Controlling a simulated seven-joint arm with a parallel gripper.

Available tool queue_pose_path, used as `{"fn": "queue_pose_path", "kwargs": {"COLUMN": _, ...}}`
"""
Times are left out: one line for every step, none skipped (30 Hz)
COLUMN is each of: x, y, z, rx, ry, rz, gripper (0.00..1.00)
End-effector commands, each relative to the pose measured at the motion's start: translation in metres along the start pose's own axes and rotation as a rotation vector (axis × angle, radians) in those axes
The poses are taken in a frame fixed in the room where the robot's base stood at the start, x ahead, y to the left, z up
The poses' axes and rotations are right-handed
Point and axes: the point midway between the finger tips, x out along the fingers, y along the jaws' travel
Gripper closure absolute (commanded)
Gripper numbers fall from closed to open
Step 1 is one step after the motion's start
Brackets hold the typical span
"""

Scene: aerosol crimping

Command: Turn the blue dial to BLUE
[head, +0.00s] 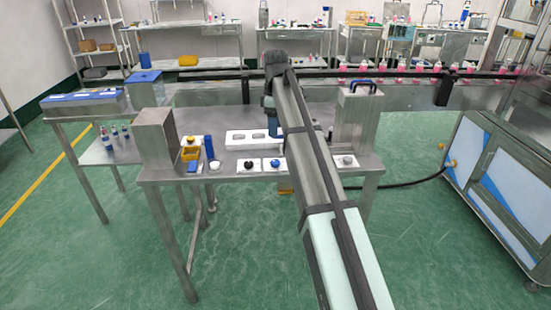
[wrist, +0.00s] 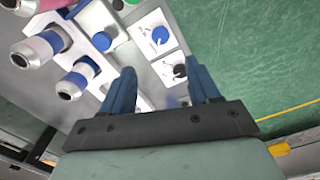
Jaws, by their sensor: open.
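The blue dial (head: 275,162) sits on a white square plate near the front edge of the steel table, partly beside my arm in the head view. It also shows in the wrist view (wrist: 160,35), beyond my fingertips. Its markings are too small to read, so I cannot tell its setting. A black dial (head: 248,164) on a similar plate is just left of it, and shows in the wrist view (wrist: 180,70) near my right finger. My gripper (wrist: 160,67) is open and empty, its blue fingers apart, above the table and not touching the blue dial.
A grey knob (head: 346,160) on a plate stands at the right. Several bottles (wrist: 40,47) are close on the left in the wrist view.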

Motion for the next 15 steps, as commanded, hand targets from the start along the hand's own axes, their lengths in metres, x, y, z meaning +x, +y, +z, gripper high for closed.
{"fn": "queue_pose_path", "kwargs": {"x": 0.006, "y": -0.001, "z": 0.000, "rx": 0.000, "ry": 0.000, "rz": -0.001, "gripper": 0.39}}
{"fn": "queue_pose_path", "kwargs": {"x": 0.009, "y": -0.001, "z": 0.000, "rx": 0.000, "ry": 0.000, "rz": -0.001, "gripper": 0.39}}
{"fn": "queue_pose_path", "kwargs": {"x": 0.015, "y": -0.001, "z": 0.000, "rx": -0.001, "ry": 0.000, "rz": -0.001, "gripper": 0.39}}
{"fn": "queue_pose_path", "kwargs": {"x": 0.020, "y": -0.001, "z": 0.000, "rx": -0.001, "ry": -0.001, "rz": -0.002, "gripper": 0.39}}
{"fn": "queue_pose_path", "kwargs": {"x": 0.024, "y": -0.002, "z": 0.000, "rx": -0.001, "ry": -0.001, "rz": -0.002, "gripper": 0.39}}
{"fn": "queue_pose_path", "kwargs": {"x": 0.031, "y": -0.002, "z": 0.000, "rx": -0.001, "ry": -0.001, "rz": -0.002, "gripper": 0.39}}
{"fn": "queue_pose_path", "kwargs": {"x": 0.036, "y": -0.002, "z": 0.000, "rx": -0.001, "ry": 0.000, "rz": -0.002, "gripper": 0.39}}
{"fn": "queue_pose_path", "kwargs": {"x": 0.042, "y": -0.002, "z": 0.000, "rx": -0.001, "ry": 0.000, "rz": -0.002, "gripper": 0.39}}
{"fn": "queue_pose_path", "kwargs": {"x": 0.049, "y": -0.002, "z": 0.000, "rx": -0.001, "ry": -0.001, "rz": -0.003, "gripper": 0.39}}
{"fn": "queue_pose_path", "kwargs": {"x": 0.054, "y": -0.002, "z": 0.000, "rx": -0.001, "ry": -0.001, "rz": -0.003, "gripper": 0.39}}
{"fn": "queue_pose_path", "kwargs": {"x": 0.059, "y": -0.002, "z": 0.000, "rx": -0.001, "ry": 0.000, "rz": -0.002, "gripper": 0.39}}
{"fn": "queue_pose_path", "kwargs": {"x": 0.067, "y": -0.002, "z": 0.000, "rx": -0.001, "ry": 0.000, "rz": -0.002, "gripper": 0.39}}
{"fn": "queue_pose_path", "kwargs": {"x": 0.072, "y": -0.002, "z": 0.000, "rx": -0.001, "ry": 0.000, "rz": -0.002, "gripper": 0.39}}
{"fn": "queue_pose_path", "kwargs": {"x": 0.077, "y": -0.002, "z": 0.000, "rx": -0.001, "ry": 0.000, "rz": -0.003, "gripper": 0.39}}
{"fn": "queue_pose_path", "kwargs": {"x": 0.084, "y": -0.002, "z": 0.000, "rx": -0.001, "ry": 0.000, "rz": -0.003, "gripper": 0.39}}
